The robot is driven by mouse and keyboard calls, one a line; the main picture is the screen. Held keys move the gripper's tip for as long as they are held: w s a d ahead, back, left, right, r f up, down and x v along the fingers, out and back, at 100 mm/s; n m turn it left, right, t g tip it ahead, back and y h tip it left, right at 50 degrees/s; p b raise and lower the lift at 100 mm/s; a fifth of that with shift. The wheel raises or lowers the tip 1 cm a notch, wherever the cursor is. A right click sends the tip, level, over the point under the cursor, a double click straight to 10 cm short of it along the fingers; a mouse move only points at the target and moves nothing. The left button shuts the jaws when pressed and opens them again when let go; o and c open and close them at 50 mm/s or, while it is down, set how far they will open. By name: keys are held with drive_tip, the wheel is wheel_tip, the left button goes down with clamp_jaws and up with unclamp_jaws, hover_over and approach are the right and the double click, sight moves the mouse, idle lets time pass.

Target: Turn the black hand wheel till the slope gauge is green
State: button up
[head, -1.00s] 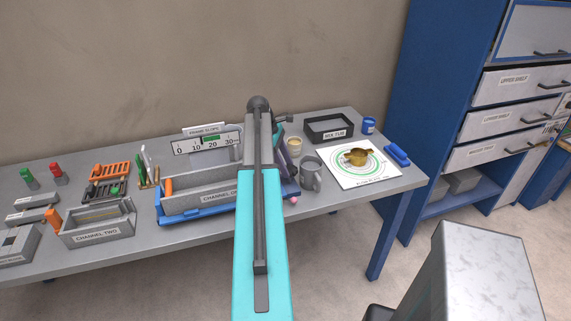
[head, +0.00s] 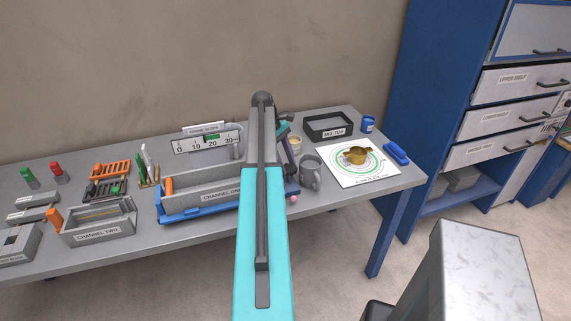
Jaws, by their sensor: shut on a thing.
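The slope gauge (head: 229,139) is a white scale marked 0 to 30 behind channel one (head: 190,196). A green patch shows on its upper part near 20; I cannot make out a pointer. Channel one is a grey trough on a blue base. My arm crosses the trough's right end. Only a small part of my gripper (head: 283,128) shows, just right of the arm at that end. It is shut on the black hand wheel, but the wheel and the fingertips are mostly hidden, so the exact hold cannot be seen.
A grey mug (head: 310,176) and a beige cup (head: 295,143) stand close right of the arm. Beyond are the black mix tub (head: 320,124) and a white ringed sheet (head: 380,176) with a gold pot (head: 356,154). Channel two (head: 98,236) stands at left. Blue shelving stands at right.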

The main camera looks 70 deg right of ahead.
drive_tip(key=o, duration=1)
drive_tip(key=shift+s, duration=0.15)
drive_tip(key=shift+o, duration=0.2)
drive_tip(key=shift+b+v, duration=0.4)
drive_tip(key=shift+v, duration=0.75)
drive_tip(key=v, duration=1.1)
drive_tip(key=shift+r, duration=0.25)
